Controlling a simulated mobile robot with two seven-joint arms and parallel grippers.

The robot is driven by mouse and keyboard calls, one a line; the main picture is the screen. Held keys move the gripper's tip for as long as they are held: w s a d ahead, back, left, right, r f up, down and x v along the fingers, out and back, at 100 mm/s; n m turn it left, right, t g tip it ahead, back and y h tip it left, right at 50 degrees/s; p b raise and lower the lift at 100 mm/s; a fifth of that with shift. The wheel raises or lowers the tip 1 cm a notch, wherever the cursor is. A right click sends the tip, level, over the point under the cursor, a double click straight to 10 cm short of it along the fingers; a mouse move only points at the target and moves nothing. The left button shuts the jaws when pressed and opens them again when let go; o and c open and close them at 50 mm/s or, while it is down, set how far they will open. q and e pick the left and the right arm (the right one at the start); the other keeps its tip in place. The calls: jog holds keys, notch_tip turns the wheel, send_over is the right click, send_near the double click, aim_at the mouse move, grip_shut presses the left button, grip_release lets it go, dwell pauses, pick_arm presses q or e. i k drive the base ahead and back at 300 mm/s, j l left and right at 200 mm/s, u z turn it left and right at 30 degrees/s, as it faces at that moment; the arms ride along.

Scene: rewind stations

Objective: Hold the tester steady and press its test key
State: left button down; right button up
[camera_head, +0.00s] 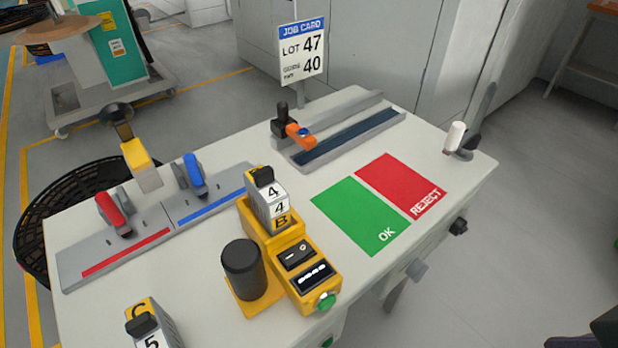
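The yellow tester (257,240) stands on the white table near its front. A grey block marked 4, 4 and B (268,203) sits upright in its back part. A small dark display (315,275) is on its sloping top, with a dark panel behind it. The green round test key (325,301) is at its front right end. A black cylinder (243,272) stands on the tester's yellow side plate (247,305). Neither of my grippers is in view, and nothing touches the tester or its key.
A green OK area (352,208) and red REJECT area (395,182) lie bare to the right. Rails with red (112,212) and blue (193,175) handles are at left. A C block (150,325) is at front left. A job card (302,50) stands at the back.

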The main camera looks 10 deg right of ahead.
aim_at(327, 303)
jog(key=j+z, duration=0.75)
jog(key=z, duration=0.2)
jog(key=j+z, duration=0.45)
jog(key=k+l, duration=0.05)
jog(key=l, duration=0.1)
